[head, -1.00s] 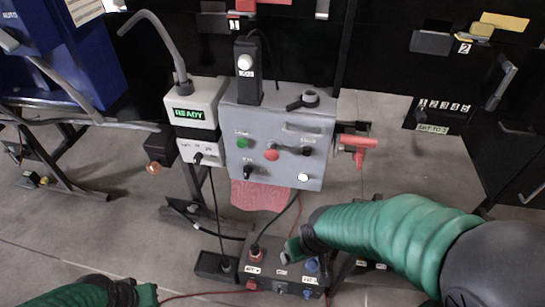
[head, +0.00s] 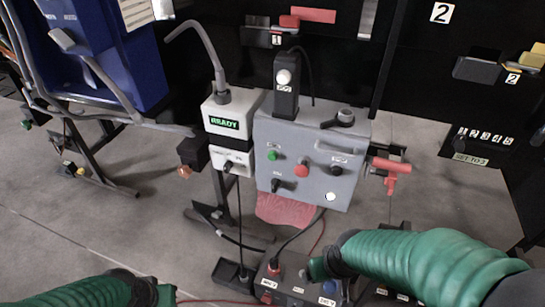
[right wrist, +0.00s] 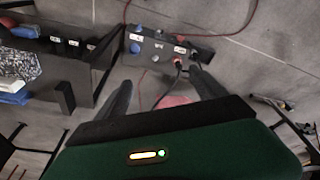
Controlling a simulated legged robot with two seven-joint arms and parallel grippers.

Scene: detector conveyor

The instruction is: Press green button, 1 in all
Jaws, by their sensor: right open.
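The green button (head: 272,156) is at the upper left of the face of a grey control panel (head: 325,125). A red button (head: 302,170) and black knobs are on the same face. My right gripper (head: 318,268) is below the panel, over the lower box, well apart from the green button. In the right wrist view its two fingers (right wrist: 162,88) are spread with nothing between them. My left gripper (head: 166,295) is at the bottom left edge, partly cut off; its jaws cannot be made out.
A white box with a READY display (head: 224,123) adjoins the panel on the left. A red-handled part (head: 391,174) sticks out at its right. A low box (head: 285,283) with red and blue buttons stands below. A blue machine (head: 125,60) is at the left. Cables hang between.

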